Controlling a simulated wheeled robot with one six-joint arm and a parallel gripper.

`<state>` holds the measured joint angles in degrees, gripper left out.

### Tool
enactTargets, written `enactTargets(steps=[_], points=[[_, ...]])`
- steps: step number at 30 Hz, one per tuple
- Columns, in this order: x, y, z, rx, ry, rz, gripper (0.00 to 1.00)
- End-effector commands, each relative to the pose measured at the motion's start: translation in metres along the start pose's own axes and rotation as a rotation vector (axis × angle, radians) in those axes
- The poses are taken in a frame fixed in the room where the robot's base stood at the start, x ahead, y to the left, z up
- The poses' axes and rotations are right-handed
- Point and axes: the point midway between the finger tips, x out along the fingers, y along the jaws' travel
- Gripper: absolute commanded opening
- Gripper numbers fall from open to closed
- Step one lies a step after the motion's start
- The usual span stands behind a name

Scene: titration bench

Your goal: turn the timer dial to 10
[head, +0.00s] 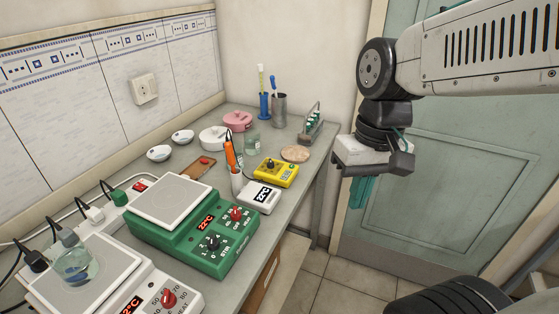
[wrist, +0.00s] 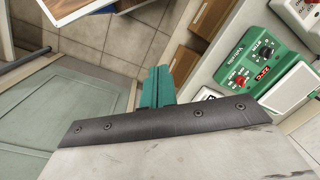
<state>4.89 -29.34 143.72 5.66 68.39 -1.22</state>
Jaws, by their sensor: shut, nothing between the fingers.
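A small yellow box with a dark dial (head: 270,163), which looks like the timer, sits near the right edge of the bench. The number the dial points to is too small to read. My gripper (head: 360,192) hangs in the air to the right of the bench, in front of the door, well apart from the yellow box. Its teal fingers are shut and empty; they also show in the wrist view (wrist: 155,88). The yellow box is not seen in the wrist view.
A green hotplate (head: 180,228) with red and black knobs stands nearer. An orange-handled tool (head: 230,152) stands upright to the left. A round cork mat (head: 295,154) and a rack (head: 312,124) lie behind.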

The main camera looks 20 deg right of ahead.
Motion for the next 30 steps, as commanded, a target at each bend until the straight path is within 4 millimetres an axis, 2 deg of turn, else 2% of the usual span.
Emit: enactTargets(steps=[5,9,15,18,21,23,30], points=[[0.023,-0.015,-0.066,0.035,-0.018,-0.174,0.00],[0.042,-0.021,-0.128,0.049,0.045,-0.308,0.00],[0.066,-0.013,-0.218,0.057,0.222,-0.420,0.00],[0.067,-0.007,-0.259,0.039,0.343,-0.428,0.00],[0.055,-0.005,-0.281,-0.002,0.446,-0.409,0.00],[0.053,-0.003,-0.285,-0.025,0.477,-0.394,0.00],[0.066,-0.007,-0.293,-0.070,0.491,-0.375,0.00]])
